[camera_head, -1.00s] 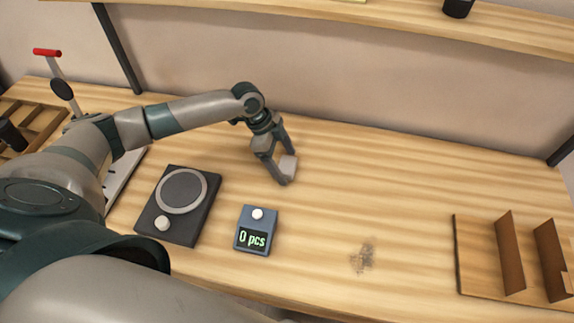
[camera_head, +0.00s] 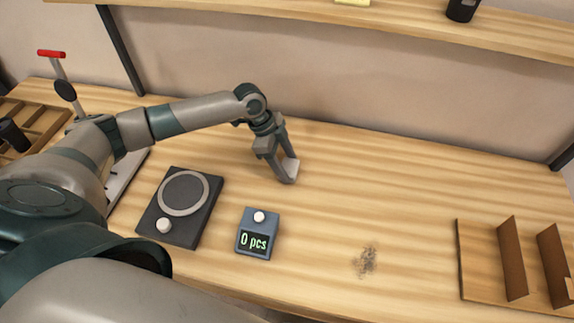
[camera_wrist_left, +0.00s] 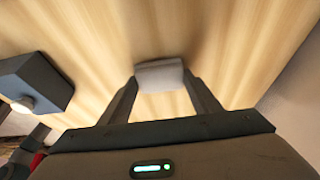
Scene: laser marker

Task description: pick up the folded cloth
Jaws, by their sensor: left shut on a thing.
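The folded cloth (camera_head: 290,168) is a small pale grey-white piece near the back of the bench, partly hidden by a finger in the head view. My left gripper (camera_head: 287,170) reaches down over it and is shut on it. In the left wrist view the cloth (camera_wrist_left: 159,76) sits between the fingertips of the left gripper (camera_wrist_left: 160,84). I cannot tell whether the cloth still touches the bench. My right gripper is not in view.
A counter box reading "0 pcs" (camera_head: 258,232) and a dark device with a round ring (camera_head: 181,206) stand in front-left. A dark smudge (camera_head: 366,262) marks the bench. A wooden rack (camera_head: 486,260) stands at the right.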

